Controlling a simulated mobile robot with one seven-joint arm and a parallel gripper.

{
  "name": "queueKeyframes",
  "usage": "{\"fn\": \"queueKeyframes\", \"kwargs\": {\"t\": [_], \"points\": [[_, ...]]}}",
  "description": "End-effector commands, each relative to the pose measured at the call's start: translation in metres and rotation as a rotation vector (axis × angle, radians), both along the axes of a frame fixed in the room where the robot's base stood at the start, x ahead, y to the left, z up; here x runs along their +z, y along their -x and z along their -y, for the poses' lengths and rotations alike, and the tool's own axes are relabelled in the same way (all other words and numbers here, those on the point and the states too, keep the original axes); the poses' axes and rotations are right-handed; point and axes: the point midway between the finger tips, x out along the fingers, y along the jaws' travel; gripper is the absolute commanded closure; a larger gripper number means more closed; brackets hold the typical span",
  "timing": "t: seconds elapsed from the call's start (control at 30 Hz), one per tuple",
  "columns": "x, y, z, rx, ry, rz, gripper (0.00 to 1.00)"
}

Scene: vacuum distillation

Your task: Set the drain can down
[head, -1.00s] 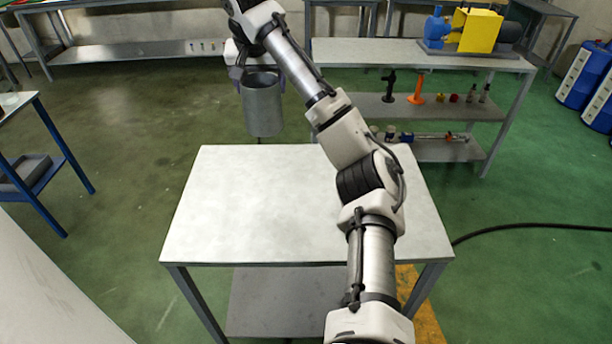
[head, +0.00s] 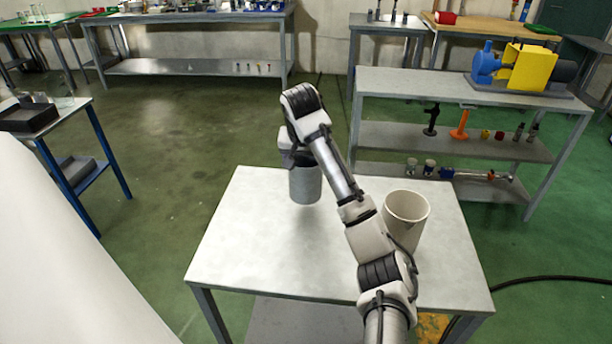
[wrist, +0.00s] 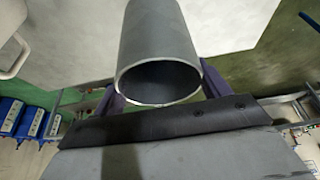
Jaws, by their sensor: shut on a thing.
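The drain can (head: 305,185), a grey metal cylinder with an open top, is held upright in the head view over the far part of the white table (head: 260,240). Its bottom looks at or just above the tabletop; I cannot tell whether it touches. My gripper (head: 300,159) is at the can's upper part, mostly hidden by my arm in the head view. In the wrist view, its purple fingers (wrist: 160,88) are on either side of the can (wrist: 160,45) near the rim, shut on it.
A cream bucket (head: 406,218) stands on the right of the table, partly behind my arm. The table's left and front left are clear. A shelf bench (head: 440,85) with a yellow and blue pump (head: 530,68) stands behind right. A blue-legged table (head: 75,165) is at left.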

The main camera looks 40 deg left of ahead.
Motion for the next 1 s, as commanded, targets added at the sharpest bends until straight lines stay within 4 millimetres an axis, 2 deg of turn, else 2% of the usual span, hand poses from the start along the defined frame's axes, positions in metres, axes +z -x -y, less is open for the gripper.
{"fn": "queueKeyframes", "kwargs": {"t": [0.17,0.4,0.77,0.8,0.97,1.0], "points": [[-0.011,0.0,0.0,0.0,0.0,0.0,0.73],[-0.045,0.0,0.0,0.0,0.001,-0.001,0.73],[-0.05,0.0,0.0,0.0,-0.001,0.0,0.73],[-0.052,0.0,0.0,0.0,0.0,0.0,0.23],[-0.051,0.0,0.0,0.0,0.0,0.0,0.03],[-0.051,0.0,0.0,0.0,0.0,0.0,0.03]]}}
